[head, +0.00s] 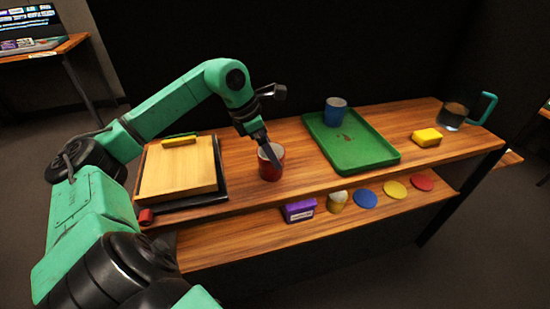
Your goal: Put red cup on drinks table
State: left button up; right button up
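The red cup (271,167) stands upright on the wooden table (300,152), between a cutting board and a green tray. My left gripper (268,150) comes down over the cup from above, tilted. A finger reaches down at the cup's opening and hides part of its rim. I cannot tell whether the fingers grip the wall. My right gripper is not in view. None of the tables in view carries a readable label as the drinks table.
A blue cup (336,111) stands on the green tray (372,156). A yellow block (426,137) and a glass jug (453,116) are at the right. A cutting board (180,170) is at the left. A lower shelf (240,240) holds a purple box and colored discs. Another table (62,48) stands back left.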

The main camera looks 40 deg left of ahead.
pick_arm(q)
jog(key=v, duration=0.8)
jog(key=shift+r, duration=0.15)
